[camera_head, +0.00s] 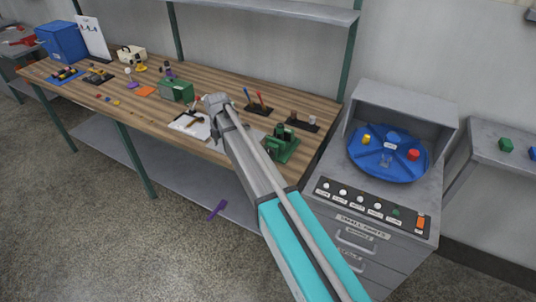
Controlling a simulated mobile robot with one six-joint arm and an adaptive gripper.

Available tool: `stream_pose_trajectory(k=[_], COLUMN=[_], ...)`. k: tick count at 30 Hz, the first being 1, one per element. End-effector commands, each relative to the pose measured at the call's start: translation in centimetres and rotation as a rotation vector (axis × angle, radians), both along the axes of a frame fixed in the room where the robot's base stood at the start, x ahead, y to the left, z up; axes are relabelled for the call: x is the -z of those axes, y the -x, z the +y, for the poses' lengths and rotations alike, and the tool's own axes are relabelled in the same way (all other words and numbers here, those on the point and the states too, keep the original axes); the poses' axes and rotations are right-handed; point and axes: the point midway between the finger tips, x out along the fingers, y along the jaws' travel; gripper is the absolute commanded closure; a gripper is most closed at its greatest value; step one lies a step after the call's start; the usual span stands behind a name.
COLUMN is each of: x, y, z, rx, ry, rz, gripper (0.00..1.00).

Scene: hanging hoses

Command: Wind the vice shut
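A green vice (281,144) stands near the front right corner of the wooden workbench (132,92). It is small in view, and my arm covers part of its left side. I cannot tell how far its jaws are apart, and its handle is not clear. My arm reaches in from the bottom, passing left of the vice. Its grey far end (215,102) is over the bench, beyond the vice and to its left. The fingers of my gripper cannot be made out there, and I see nothing held.
A green box (176,91) stands left of my arm's end, and a white sheet (190,124) lies in front of it. Tool holders (259,108) stand behind the vice. A grey cabinet with a blue turntable (370,158) is at the right. A purple item (217,209) shows low, below the bench.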

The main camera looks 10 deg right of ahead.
Motion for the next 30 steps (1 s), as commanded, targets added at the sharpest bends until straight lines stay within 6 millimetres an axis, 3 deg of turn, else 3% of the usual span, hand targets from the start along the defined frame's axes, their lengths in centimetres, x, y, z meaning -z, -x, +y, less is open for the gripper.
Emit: stream_pose_trajectory(k=[11,16,23,30], x=[0.0,0.0,0.0,0.0], y=[0.2,1.1,3.8,7.7], z=[-0.2,-1.4,-4.8,-9.4], rx=[0.014,0.099,0.377,0.786], ry=[0.0,0.0,0.0,0.0], rz=[0.0,0.0,0.0,0.0], gripper=[0.2,0.2,0.2,0.2])
